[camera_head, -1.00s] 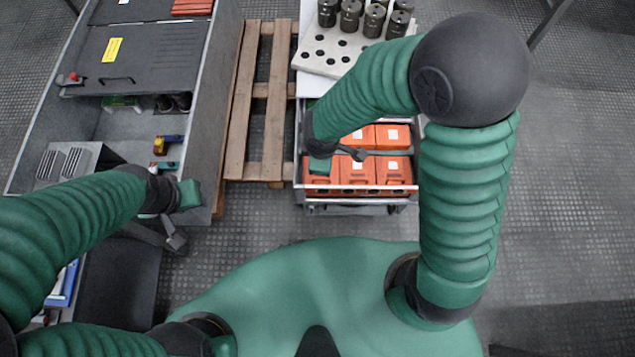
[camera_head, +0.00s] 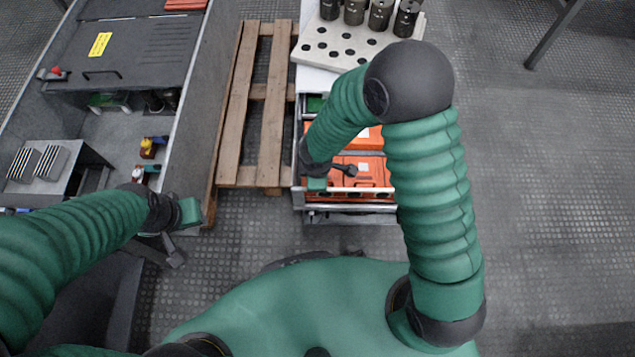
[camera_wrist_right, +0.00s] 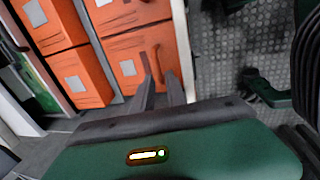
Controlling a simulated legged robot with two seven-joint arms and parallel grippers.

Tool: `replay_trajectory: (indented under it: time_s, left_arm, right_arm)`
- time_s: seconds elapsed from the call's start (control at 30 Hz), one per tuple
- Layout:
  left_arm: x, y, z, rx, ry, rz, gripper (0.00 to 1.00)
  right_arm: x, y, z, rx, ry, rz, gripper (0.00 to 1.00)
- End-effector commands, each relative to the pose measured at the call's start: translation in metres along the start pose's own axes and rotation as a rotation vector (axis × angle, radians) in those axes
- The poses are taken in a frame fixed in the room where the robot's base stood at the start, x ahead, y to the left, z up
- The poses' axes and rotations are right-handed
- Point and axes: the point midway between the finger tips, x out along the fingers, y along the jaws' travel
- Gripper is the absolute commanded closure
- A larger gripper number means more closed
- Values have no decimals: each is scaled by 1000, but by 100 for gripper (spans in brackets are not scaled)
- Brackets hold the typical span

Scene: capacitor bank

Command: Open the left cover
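A dark grey flat cover (camera_head: 135,62) with a yellow label and a black bar handle (camera_head: 103,75) lies over part of the grey cabinet at the left of the head view. It lies flat; I cannot tell whether it is the one called left. The compartment in front of it is uncovered. My left gripper (camera_head: 174,254) hangs below the cabinet's near right corner, away from the handle; its finger gap is unclear. My right gripper (camera_head: 348,170) is over the orange boxes in the drawer.
A wooden pallet (camera_head: 264,110) stands between the cabinet and the drawer of orange boxes (camera_head: 350,178). Behind the drawer is a white board (camera_head: 335,50) with holes and dark cylinders. A vented grey box (camera_head: 42,168) sits at the left.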

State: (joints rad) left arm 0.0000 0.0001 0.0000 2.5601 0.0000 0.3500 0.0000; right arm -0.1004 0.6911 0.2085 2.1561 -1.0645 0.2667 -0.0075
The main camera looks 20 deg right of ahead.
Motion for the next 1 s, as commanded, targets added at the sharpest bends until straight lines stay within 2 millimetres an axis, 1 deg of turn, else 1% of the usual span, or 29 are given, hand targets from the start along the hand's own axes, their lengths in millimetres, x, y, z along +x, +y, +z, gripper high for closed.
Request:
replay_trajectory:
  time_s: [0.03, 0.27, 0.3, 0.4, 0.43, 1.0]
  left_arm:
    - [3, 0, 1, 0, 0, 0, 64]
    - [2, 0, 0, 0, 0, 0, 64]
    - [2, 0, 0, 0, 0, 0, 64]
    - [2, 0, 0, 0, 0, 0, 64]
    - [2, 0, 0, 0, 0, 0, 64]
    - [2, 0, 0, 0, 0, 0, 64]
  right_arm:
    - [4, 0, 0, 0, 0, 0, 83]
    - [3, 1, 0, 1, 0, 1, 83]
    - [3, 1, 0, 1, 0, 1, 84]
    - [3, 1, 0, 1, 0, 1, 97]
    - [3, 1, 0, 1, 0, 1, 100]
    - [3, 2, 0, 3, 1, 2, 100]
